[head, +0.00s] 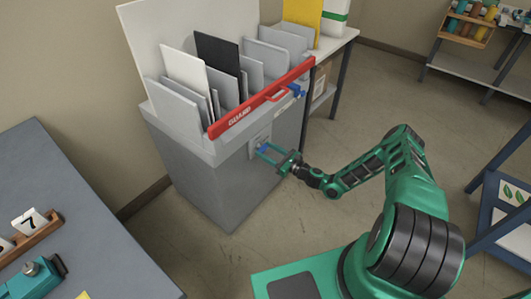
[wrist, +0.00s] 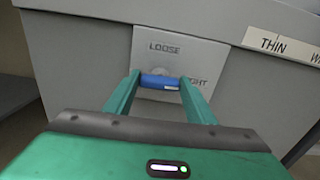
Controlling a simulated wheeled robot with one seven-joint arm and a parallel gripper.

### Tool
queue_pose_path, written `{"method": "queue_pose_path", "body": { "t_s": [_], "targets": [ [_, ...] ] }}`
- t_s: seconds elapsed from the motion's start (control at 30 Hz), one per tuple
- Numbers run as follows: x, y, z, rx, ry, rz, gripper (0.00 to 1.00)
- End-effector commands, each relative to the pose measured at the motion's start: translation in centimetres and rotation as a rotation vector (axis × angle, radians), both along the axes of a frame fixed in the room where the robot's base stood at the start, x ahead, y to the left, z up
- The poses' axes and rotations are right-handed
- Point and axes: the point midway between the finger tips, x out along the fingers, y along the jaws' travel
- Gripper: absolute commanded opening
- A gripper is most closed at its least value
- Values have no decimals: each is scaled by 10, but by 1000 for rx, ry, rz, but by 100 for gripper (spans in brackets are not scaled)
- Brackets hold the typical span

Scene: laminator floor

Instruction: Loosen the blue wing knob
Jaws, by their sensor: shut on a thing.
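The blue wing knob (wrist: 160,82) sits on a light plate (wrist: 178,54) on the front of the grey laminator cabinet (head: 215,185). The plate reads "LOOSE" above the knob and what looks like "TIGHT" to its right, partly hidden by a finger. The knob lies roughly level across the wrist view. My gripper (wrist: 160,88) is shut on the knob, one green finger at each end. In the head view my gripper (head: 270,154) reaches the cabinet front from the right, and the knob there is small and mostly hidden.
A red guard bar (head: 262,98) runs along the cabinet's top front edge, with upright panels (head: 218,52) behind it. A second blue part (head: 298,90) is at the bar's right end. A "THIN" label (wrist: 280,45) is right of the plate. A grey table (head: 75,215) stands left; floor between is open.

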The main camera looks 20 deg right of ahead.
Motion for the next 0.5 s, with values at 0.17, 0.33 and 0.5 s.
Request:
{"method": "queue_pose_path", "body": {
  "t_s": [0.17,0.33,0.5],
  "targets": [
    [-2,0,-1,-66,-48,2,28],
    [-2,1,-1,-175,-127,2,28],
    [-3,1,-1,-304,-221,2,28]
  ]
}}
